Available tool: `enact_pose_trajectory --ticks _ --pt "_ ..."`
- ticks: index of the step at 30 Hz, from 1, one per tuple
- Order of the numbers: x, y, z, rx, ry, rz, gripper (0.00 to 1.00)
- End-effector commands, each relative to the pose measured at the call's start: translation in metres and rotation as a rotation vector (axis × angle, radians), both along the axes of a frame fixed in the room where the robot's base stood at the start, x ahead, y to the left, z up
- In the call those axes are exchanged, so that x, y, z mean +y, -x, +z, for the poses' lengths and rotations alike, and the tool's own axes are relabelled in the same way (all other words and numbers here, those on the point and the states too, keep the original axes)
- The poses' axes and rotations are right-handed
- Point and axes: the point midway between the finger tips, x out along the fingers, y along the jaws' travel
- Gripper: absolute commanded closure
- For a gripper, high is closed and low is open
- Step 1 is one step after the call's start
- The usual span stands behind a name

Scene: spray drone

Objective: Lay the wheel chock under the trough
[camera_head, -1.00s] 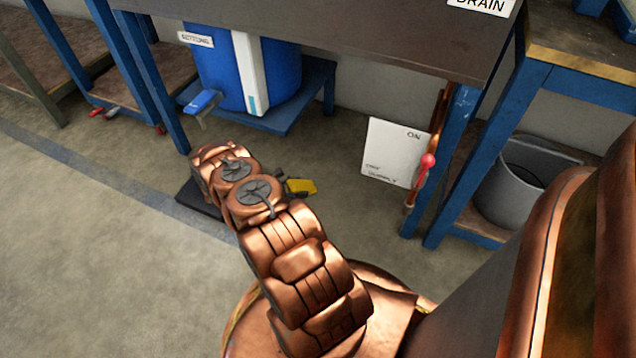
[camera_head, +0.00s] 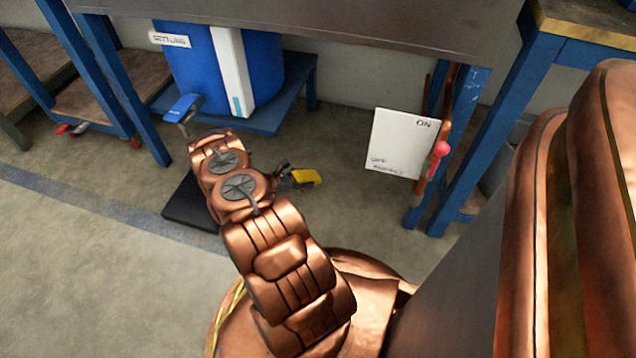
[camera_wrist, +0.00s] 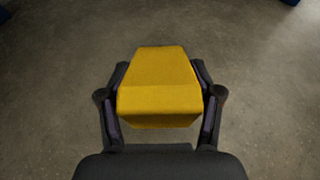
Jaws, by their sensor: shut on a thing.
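The yellow wheel chock (camera_wrist: 160,85) is wedge-shaped and sits between the two fingers of my gripper (camera_wrist: 160,104) in the wrist view. My gripper is shut on it, one finger on each side. In the head view the chock (camera_head: 306,178) shows past my arm, with the dark gripper (camera_head: 285,177) beside it, low over the concrete floor. I cannot tell whether the chock touches the floor. I cannot make out for certain which thing is the trough; a dark bench-like top (camera_head: 400,25) on blue legs spans the upper part of the head view.
A blue tank (camera_head: 265,70) stands on a low blue shelf (camera_head: 270,122), with a blue-handled tap (camera_head: 184,106) in front. A white sign (camera_head: 398,143) and a red-knobbed lever (camera_head: 441,148) are at the right by a blue leg. A black flat object (camera_head: 188,205) lies beside my arm. The floor around the chock is clear.

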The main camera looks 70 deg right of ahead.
Motion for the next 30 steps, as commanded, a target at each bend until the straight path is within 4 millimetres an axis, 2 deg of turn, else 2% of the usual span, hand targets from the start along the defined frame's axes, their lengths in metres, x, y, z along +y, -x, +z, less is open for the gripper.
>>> enact_pose_trajectory --ticks 6,17,21,24,30 --pt "-0.028 0.026 -0.006 0.003 0.000 -0.002 0.84" --pt "-0.047 0.041 -0.010 0.001 -0.001 -0.001 0.84" --pt "-0.046 0.039 -0.032 0.002 -0.002 0.001 0.84" --pt "-0.046 0.039 -0.041 0.002 0.000 0.001 0.84" --pt "-0.046 0.039 -0.041 0.001 0.000 0.000 0.85"
